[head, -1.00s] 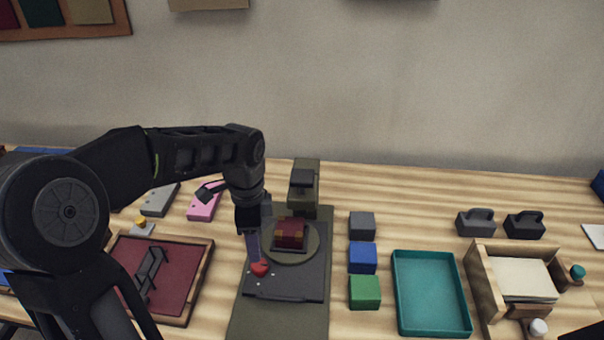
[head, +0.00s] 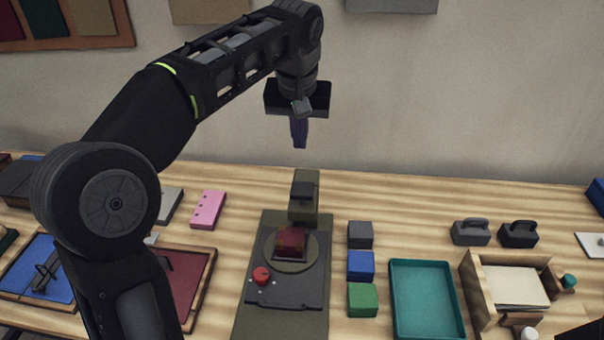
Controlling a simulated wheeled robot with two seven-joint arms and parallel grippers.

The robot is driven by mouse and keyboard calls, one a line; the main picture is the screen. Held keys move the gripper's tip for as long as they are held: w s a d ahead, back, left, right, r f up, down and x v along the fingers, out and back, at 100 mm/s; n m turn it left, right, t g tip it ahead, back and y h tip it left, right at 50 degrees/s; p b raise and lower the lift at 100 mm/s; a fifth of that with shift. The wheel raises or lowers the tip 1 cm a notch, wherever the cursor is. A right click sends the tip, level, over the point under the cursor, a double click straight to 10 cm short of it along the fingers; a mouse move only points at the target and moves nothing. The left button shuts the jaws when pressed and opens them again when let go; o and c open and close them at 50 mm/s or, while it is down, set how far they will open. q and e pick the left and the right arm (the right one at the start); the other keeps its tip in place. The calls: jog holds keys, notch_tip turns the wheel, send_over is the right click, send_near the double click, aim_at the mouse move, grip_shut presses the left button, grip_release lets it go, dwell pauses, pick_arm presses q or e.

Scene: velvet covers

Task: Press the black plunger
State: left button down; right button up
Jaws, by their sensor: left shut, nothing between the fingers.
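The machine (head: 240,320) has an olive base and a dark top plate. A dark block (head: 303,190), which looks like the black plunger, sits on the olive post at its back. A dark red box (head: 291,241) rests on the round olive plate in front of the post. A red knob (head: 261,275) is on the dark plate, front left. My left gripper (head: 299,146) is shut and empty, pointing down. In the picture it is just above the post, with a gap to the dark block. My right gripper is not in view.
Grey, blue (head: 361,265) and green blocks stand in a column right of the machine. Beyond them are a teal tray (head: 447,325) and a wooden box (head: 477,300). A red tray (head: 208,277) and pink piece (head: 208,209) lie left. The wall is behind.

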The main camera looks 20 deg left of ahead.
pick_arm(q)
jog(key=shift+r, duration=0.2)
jog(key=b, duration=0.5)
send_near(302, 186)
jog(key=p+x, duration=0.1)
jog(key=x, duration=0.5)
jog(key=shift+f, duration=0.25)
